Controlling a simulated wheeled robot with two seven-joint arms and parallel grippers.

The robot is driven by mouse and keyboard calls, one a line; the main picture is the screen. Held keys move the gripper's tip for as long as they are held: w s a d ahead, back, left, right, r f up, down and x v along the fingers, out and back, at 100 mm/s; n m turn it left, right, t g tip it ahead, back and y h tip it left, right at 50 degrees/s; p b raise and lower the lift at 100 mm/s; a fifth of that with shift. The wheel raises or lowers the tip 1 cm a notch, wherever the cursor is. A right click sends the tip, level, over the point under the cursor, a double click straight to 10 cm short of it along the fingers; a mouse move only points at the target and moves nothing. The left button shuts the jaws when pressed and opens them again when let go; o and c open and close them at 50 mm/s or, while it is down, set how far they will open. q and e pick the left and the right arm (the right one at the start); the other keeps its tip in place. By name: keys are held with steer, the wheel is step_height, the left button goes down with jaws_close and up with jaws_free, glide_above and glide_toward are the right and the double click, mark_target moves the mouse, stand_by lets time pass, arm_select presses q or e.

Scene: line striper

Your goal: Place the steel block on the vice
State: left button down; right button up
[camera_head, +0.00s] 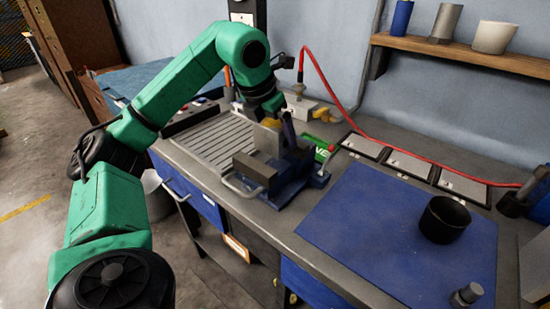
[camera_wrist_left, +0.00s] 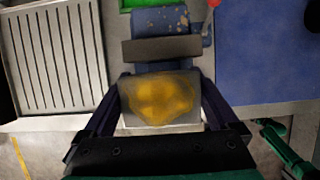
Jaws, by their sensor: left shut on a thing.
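My left gripper (camera_head: 272,124) is shut on the steel block (camera_head: 266,140), a grey block. The wrist view shows the block (camera_wrist_left: 126,92) between both fingers (camera_wrist_left: 160,104), with a yellow-brown patch on its face. The blue vice (camera_head: 295,188) with grey jaws stands at the bench's front edge. In the head view the block overlaps the vice's back-left part; I cannot tell whether they touch. In the wrist view a grey vice jaw (camera_wrist_left: 160,49) lies just beyond the block, and the rest of the vice under the block is hidden. My right gripper is not in view.
A ribbed metal plate (camera_head: 212,142) lies left of the vice. A blue mat (camera_head: 350,230) with a black round pot (camera_head: 444,220) fills the right. A green box (camera_head: 323,150) is behind the vice. A red hose (camera_head: 330,82) runs along the back.

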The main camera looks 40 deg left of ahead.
mark_target(268, 128)
arm_select(q)
steer(key=f, duration=0.4)
steer(key=shift+w+d+f+b, duration=0.1)
steer(key=shift+d+b, duration=0.15)
steer(key=shift+b, duration=0.05)
steer(key=shift+f, duration=0.3)
steer(key=shift+a, duration=0.1)
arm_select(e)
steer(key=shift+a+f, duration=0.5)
arm_select(q)
steer(key=shift+f, duration=0.1)
steer(key=shift+f, duration=0.15)
jaws_free()
steer(key=shift+r, duration=0.4)
steer(key=p+v, duration=0.1)
steer(key=v, duration=1)
steer(key=shift+s+r, duration=0.3)
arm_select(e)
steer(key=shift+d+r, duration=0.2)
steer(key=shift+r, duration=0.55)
